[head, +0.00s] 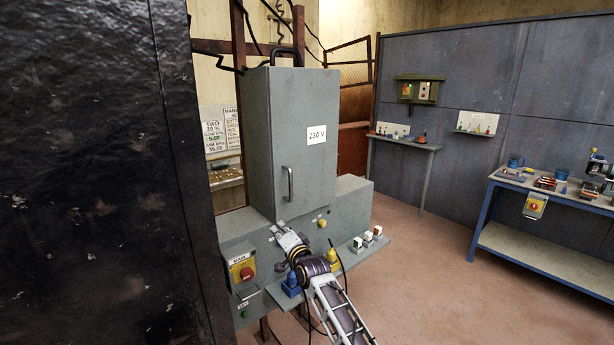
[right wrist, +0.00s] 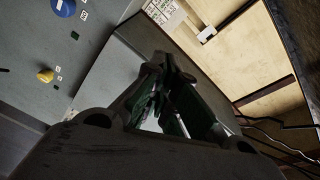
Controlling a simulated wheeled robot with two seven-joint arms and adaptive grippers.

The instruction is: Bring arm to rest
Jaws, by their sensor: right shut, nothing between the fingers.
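My right arm comes in from the bottom of the head view. Its gripper (head: 279,230) is in front of the grey electrical cabinet, near the lower edge of the cabinet's door. In the right wrist view the gripper's fingers (right wrist: 168,75) are together with nothing between them. The grey cabinet (head: 265,140) has a "230 V" label and a vertical handle (head: 290,184); its door looks closed. I cannot tell whether the gripper touches the cabinet. My left gripper is not in view.
A red-and-yellow switch (head: 245,272) is left of the arm, on the cabinet's base. A small shelf (head: 350,250) with coloured blocks is right of it. A dark wall (head: 90,180) fills the left. A blue-framed workbench (head: 545,245) stands right; the floor between is clear.

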